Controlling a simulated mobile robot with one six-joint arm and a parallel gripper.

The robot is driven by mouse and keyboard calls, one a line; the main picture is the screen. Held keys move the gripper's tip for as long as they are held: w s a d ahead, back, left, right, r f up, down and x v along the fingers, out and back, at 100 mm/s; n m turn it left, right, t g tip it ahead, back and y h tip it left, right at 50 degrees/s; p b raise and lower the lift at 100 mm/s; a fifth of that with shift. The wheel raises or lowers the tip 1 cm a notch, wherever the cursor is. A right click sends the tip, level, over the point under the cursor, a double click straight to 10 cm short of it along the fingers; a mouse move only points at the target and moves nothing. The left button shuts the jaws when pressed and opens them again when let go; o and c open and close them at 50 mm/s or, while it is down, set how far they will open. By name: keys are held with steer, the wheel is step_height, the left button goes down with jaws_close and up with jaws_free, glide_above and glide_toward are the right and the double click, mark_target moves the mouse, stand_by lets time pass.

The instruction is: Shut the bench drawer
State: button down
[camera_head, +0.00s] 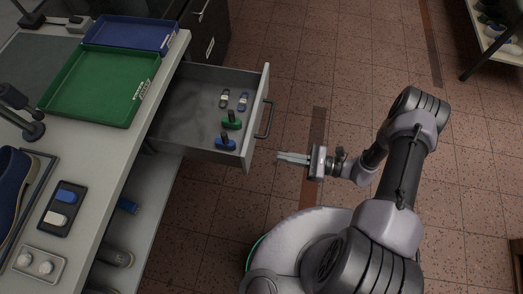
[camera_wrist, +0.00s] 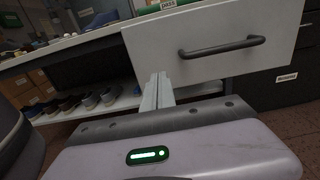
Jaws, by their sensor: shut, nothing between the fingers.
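My gripper (camera_head: 279,157) is shut and empty.
The bench top (camera_head: 95,170) bears a green tray (camera_head: 100,85), a blue tray (camera_head: 132,33) and a dark block holder (camera_head: 62,208). A dark cabinet (camera_head: 207,30) stands behind the drawer. Tiled floor right of the drawer is clear.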

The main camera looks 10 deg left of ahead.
mark_target(251, 151)
steer(key=a, duration=0.2)
steer(key=a+b, duration=0.1)
steer(key=a, duration=0.5)
steer(key=shift+w+b, duration=0.3)
steer(key=shift+b, duration=0.1)
steer(key=shift+a, duration=0.15)
